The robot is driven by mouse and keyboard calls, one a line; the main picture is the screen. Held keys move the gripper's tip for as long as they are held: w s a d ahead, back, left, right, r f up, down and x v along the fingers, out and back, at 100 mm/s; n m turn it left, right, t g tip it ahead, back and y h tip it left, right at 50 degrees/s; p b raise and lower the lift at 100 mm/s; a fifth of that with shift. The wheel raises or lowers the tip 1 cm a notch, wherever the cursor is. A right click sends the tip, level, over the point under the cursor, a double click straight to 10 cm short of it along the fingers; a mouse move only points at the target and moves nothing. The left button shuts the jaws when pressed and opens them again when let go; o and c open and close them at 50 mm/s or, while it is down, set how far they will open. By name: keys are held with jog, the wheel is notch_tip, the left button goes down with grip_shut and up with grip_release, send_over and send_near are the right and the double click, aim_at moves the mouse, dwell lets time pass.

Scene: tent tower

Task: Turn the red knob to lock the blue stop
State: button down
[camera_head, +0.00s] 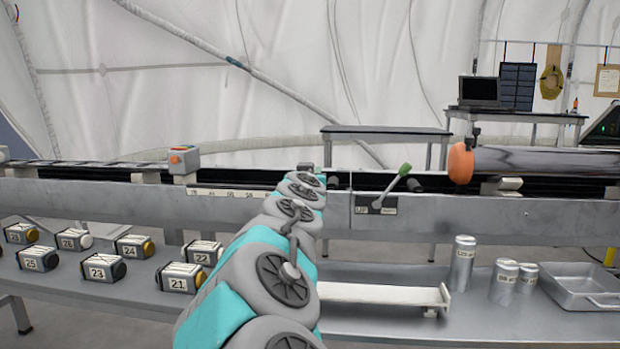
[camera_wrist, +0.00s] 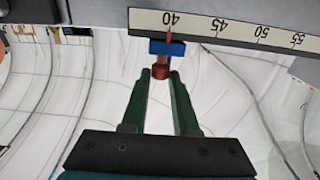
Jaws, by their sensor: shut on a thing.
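In the wrist view, the blue stop (camera_wrist: 158,47) sits at the ruler strip's edge, with a thin red pointer at about the 40 mark. The red knob (camera_wrist: 160,70) projects from the stop toward my gripper (camera_wrist: 161,76). My gripper's two dark green fingers are shut on the red knob, one on each side at their tips. In the head view, my arm reaches to the rail and hides the stop, the knob and my gripper.
The ruler strip (camera_wrist: 230,27) runs along the grey rail (camera_head: 90,197). A green-tipped lever (camera_head: 405,170) and an orange-ended cylinder (camera_head: 461,163) are to the right. Numbered canisters (camera_head: 103,267), metal cylinders (camera_head: 463,262) and a tray (camera_head: 580,285) stand below.

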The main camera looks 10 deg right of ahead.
jog(key=shift+w+a+m+g+h+b, duration=0.15)
jog(key=shift+m+g+h+b, duration=0.6)
jog(key=shift+b, duration=1.45)
jog(key=shift+a+m+h+b, duration=0.15)
jog(key=shift+m+h+b, duration=0.3)
jog(key=shift+h+b, duration=0.5)
jog(key=shift+w+a+m+g+h+b, duration=0.15)
jog(key=shift+m+g+h+b, duration=0.3)
jog(key=shift+m+h+b, duration=0.3)
jog(key=shift+g+h, duration=0.3)
jog(key=shift+h, duration=0.15)
jog(key=shift+f, duration=0.1)
jog(key=c, duration=0.7)
grip_release()
jog(key=shift+s, duration=0.2)
jog(key=shift+v, duration=3.85)
